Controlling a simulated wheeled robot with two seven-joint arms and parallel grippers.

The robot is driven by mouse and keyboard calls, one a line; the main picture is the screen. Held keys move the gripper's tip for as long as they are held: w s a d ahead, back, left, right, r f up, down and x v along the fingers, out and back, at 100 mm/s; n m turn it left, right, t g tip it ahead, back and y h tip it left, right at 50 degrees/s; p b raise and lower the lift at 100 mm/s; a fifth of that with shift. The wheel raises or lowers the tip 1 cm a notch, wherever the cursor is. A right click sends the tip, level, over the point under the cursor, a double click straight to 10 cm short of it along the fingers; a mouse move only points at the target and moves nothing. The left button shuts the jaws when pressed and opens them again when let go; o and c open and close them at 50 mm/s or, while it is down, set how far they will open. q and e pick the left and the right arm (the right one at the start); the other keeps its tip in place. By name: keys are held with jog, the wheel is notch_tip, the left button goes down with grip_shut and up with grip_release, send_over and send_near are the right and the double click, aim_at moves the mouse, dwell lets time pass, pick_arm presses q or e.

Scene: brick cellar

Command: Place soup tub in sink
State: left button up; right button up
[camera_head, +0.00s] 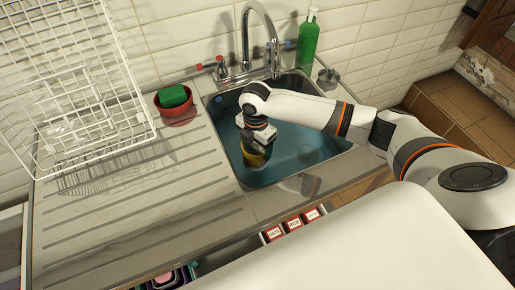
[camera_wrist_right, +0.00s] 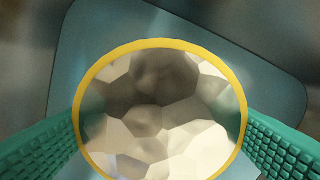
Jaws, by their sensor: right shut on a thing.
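The soup tub (camera_head: 254,158) shows in the head view as a small yellow-edged piece under my right gripper (camera_head: 257,146), most of it hidden by the gripper. In the right wrist view the tub (camera_wrist_right: 160,110) has a round yellow rim and a pale, faceted inside, and the green ridged fingers press on it from both sides. My right gripper is shut on the tub and holds it over or within the sink basin (camera_head: 318,150). I cannot tell whether the tub touches the sink's bottom. My left gripper is not in view.
A chrome tap (camera_head: 246,40) arches over the back of the sink. A green bottle (camera_head: 308,40) stands behind it. A red bowl with a green sponge (camera_head: 173,96) and a white wire rack (camera_head: 80,100) stand left. The ribbed drainboard (camera_head: 150,205) is mostly clear.

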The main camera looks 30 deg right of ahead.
jog(key=shift+f, duration=1.75)
jog(key=shift+f, duration=0.2)
jog(key=o, duration=1.3)
notch_tip(320, 180, up, 12)
jog(key=shift+r+b, duration=0.2)
jog(key=shift+b, duration=0.25)
